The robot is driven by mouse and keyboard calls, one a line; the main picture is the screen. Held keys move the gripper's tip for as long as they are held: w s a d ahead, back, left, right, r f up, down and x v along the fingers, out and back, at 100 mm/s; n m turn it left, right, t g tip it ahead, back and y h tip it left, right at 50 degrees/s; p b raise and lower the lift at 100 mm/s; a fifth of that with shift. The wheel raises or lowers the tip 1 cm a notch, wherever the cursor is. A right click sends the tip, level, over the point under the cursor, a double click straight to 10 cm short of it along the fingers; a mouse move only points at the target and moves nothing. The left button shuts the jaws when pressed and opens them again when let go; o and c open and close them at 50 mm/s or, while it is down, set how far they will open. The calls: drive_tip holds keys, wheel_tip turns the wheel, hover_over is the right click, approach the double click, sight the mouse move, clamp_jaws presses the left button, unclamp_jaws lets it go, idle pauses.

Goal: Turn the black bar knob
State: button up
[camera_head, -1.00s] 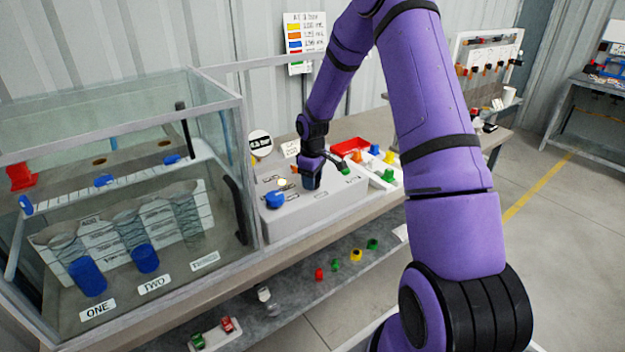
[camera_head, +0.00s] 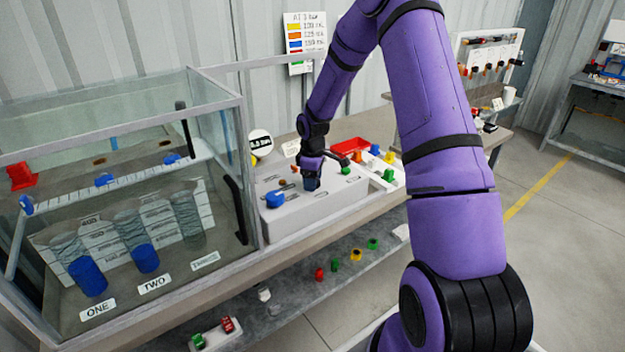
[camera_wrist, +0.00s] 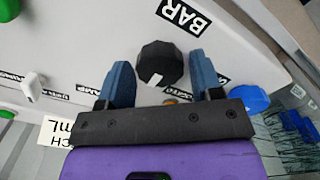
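The black knob (camera_wrist: 160,65) shows in the wrist view as a dark faceted cap with a white mark on its face. It sits on the pale panel (camera_wrist: 95,35) near a label reading "BAR" (camera_wrist: 183,15). My gripper (camera_wrist: 159,62) is open, with one blue finger on each side of the knob. The right finger is very close to it; the left finger stands a small gap away. I cannot tell whether either touches. In the head view my gripper (camera_head: 311,182) is down at the grey console (camera_head: 315,208) and hides the knob.
A blue knob (camera_wrist: 248,98) is right of my gripper, and a white knob (camera_wrist: 33,88) is at left. A glass tank (camera_head: 120,200) with cylinders stands left of the console. A red tray (camera_head: 349,145) and coloured knobs (camera_head: 389,157) lie right of it.

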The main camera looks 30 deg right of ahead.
drive_tip(key=shift+o, duration=0.7)
wheel_tip(320, 180, up, 11)
idle(0.6)
